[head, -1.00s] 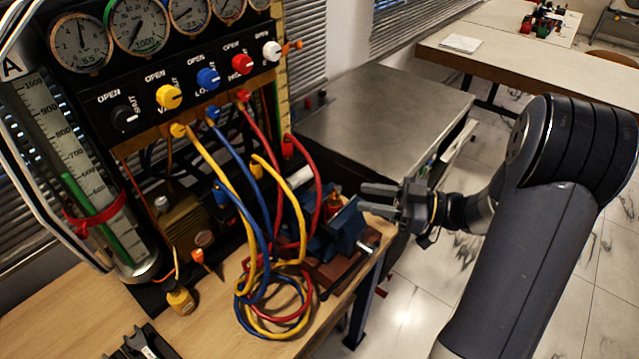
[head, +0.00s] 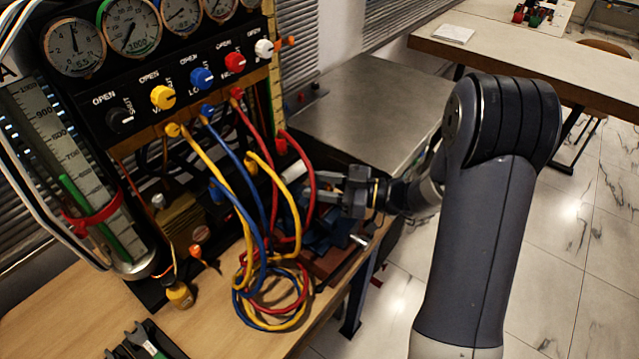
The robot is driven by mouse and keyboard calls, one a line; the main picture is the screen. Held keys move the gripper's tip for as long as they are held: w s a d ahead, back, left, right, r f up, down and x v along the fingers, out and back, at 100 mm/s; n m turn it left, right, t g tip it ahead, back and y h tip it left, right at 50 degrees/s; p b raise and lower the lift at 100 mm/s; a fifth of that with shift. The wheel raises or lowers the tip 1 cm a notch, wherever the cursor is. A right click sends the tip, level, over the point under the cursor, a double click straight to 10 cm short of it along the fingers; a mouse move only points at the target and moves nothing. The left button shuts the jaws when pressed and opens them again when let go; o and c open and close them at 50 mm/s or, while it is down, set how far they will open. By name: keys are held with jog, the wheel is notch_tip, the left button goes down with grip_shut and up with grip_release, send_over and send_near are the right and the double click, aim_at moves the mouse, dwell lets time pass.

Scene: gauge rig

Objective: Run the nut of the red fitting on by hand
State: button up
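My gripper (head: 325,187) reaches in from the right, above the blue vise (head: 322,238) at the bench's right end. Its two fingers point left, at the red hose loop. The red-and-brass fitting that stood in the vise is now hidden by the fingers and hose, so I cannot tell whether they touch it or have closed. The red hose (head: 262,140) drops from the panel's red port. Another red fitting (head: 280,146) stands upright behind, left of my gripper.
Yellow (head: 200,165) and blue hoses hang in front of the panel (head: 150,75) and coil on the wooden bench (head: 215,315). A grey metal table (head: 375,100) lies behind.

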grip_shut()
